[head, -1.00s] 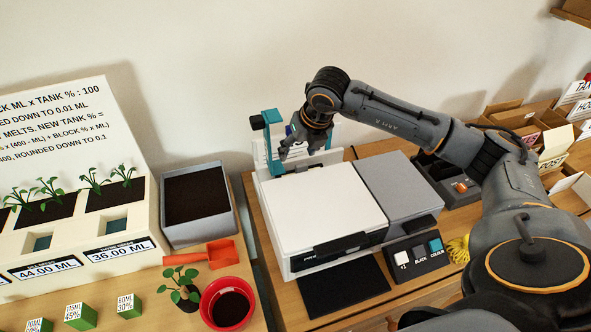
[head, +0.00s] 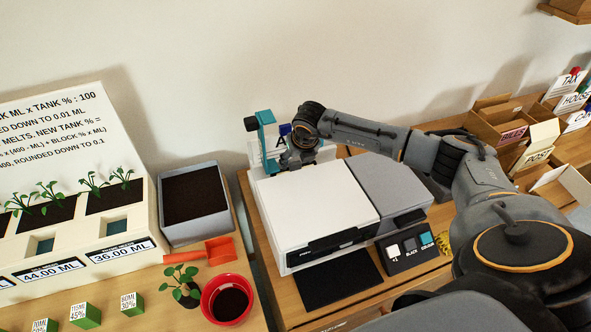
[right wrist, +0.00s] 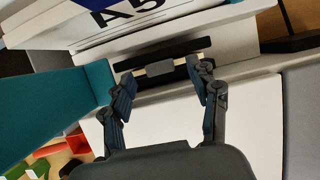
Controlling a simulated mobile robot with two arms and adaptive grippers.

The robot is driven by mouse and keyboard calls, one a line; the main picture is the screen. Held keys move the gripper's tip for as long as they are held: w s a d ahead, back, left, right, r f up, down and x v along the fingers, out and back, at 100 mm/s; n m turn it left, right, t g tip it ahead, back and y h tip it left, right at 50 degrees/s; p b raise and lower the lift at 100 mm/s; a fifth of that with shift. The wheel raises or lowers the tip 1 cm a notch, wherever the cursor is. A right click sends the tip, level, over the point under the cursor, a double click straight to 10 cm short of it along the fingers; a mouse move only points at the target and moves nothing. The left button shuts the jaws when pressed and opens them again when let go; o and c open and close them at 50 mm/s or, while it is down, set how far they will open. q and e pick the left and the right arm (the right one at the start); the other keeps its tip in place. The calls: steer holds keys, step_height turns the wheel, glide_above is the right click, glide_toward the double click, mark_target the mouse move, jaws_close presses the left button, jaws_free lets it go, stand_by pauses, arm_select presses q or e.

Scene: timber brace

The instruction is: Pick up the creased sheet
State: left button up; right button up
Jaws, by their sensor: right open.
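My right gripper (head: 297,158) is over the back edge of the white printer (head: 312,208), beside the teal guide (head: 266,133). In the right wrist view its two fingers (right wrist: 165,82) are apart, with nothing held between them. Ahead of them is a dark slot (right wrist: 178,50) in the printer's back, with a small grey block (right wrist: 160,69) and a thin cream strip (right wrist: 197,58) across it. I cannot tell whether the strip is paper. No sheet with a clear crease shows. My left gripper is out of view.
A white stack marked A5 (right wrist: 125,18) stands behind the slot. The teal guide is close to the left finger. A grey bin of soil (head: 196,205), red pot (head: 228,300) and button panel (head: 411,250) are around the printer. Sorting boxes (head: 505,122) stand at the right.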

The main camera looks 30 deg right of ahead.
steer(key=shift+x, duration=1.05)
steer(key=shift+r, duration=0.1)
steer(key=shift+c, duration=0.3)
steer(key=c, duration=1)
